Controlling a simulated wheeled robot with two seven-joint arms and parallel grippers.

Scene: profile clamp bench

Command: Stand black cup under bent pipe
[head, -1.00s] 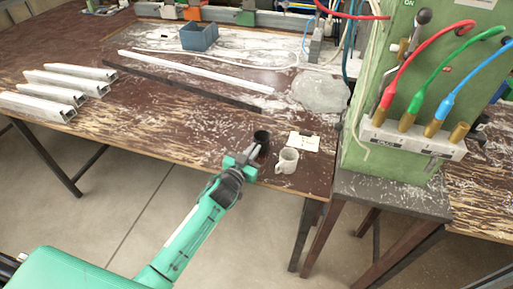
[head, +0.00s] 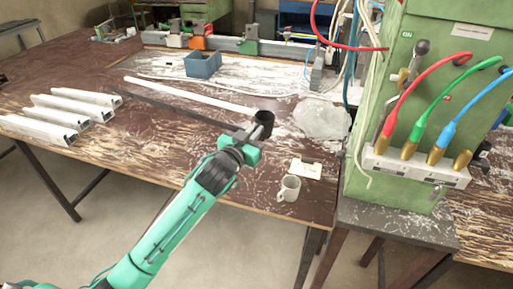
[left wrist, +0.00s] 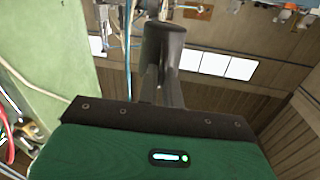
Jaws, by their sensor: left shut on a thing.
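The black cup (head: 264,118) is held above the bench by my left gripper (head: 248,138), mouth up and slightly tilted in the head view. In the left wrist view the dark cup (left wrist: 163,42) is between the two fingers, which are shut on it. A thin pale bent pipe (head: 366,168) hangs at the lower left of the green machine's front, to the right of the cup and apart from it. I cannot tell for sure that it is the task's pipe. My right gripper is not in view.
The green machine (head: 375,95) with red, green and blue hoses stands on a dark stand (head: 385,222). Pale profiles (head: 60,110) lie at left; a blue bin (head: 203,64) is behind.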

